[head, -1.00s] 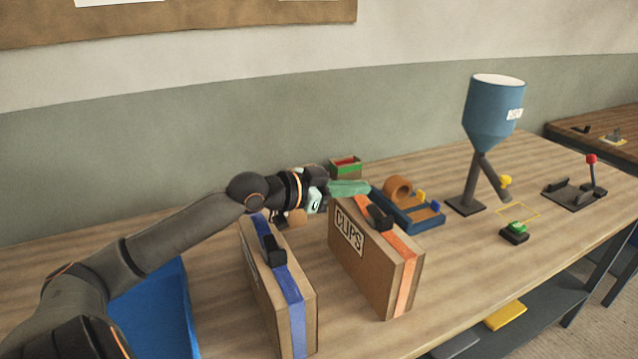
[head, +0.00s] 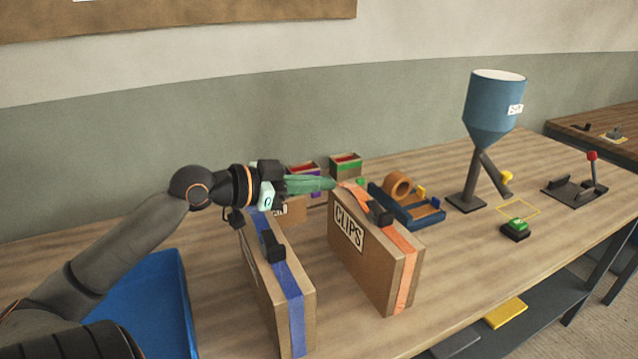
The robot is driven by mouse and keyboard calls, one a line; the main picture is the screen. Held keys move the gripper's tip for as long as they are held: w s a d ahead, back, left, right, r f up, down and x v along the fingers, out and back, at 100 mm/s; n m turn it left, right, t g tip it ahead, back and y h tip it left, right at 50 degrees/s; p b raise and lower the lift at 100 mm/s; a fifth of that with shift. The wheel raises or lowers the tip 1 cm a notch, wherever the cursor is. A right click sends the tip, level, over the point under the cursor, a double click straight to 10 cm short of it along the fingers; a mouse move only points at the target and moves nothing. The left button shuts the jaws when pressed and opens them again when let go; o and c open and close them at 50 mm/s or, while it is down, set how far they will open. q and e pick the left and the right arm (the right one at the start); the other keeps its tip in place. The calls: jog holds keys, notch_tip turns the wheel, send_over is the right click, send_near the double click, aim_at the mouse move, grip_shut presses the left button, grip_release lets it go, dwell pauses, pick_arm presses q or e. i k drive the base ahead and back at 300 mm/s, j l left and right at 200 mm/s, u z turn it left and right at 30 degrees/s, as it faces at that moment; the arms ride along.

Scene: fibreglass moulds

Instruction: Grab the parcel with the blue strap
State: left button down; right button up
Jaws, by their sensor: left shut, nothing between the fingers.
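The parcel with the blue strap (head: 264,290) stands upright on the table, a brown box with a black handle (head: 273,246) on its top edge. My left gripper (head: 331,184) is shut and empty. Its green fingers point right, above and behind the blue-strapped parcel, with the tips near the far top corner of the parcel with the orange strap (head: 372,276). That parcel is marked CLIPS and also has a black handle. The left gripper is apart from the blue strap's handle. My right gripper is not in view.
A blue tray (head: 150,290) lies at the left. Small boxes with red and green tops (head: 346,166) stand behind. A tape dispenser (head: 408,205), a blue hopper on a stand (head: 495,110) and a green button (head: 515,229) are to the right. Table between is clear.

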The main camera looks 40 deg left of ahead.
aim_at(286, 296)
jog(key=k+l, duration=0.75)
jog(key=l, duration=0.2)
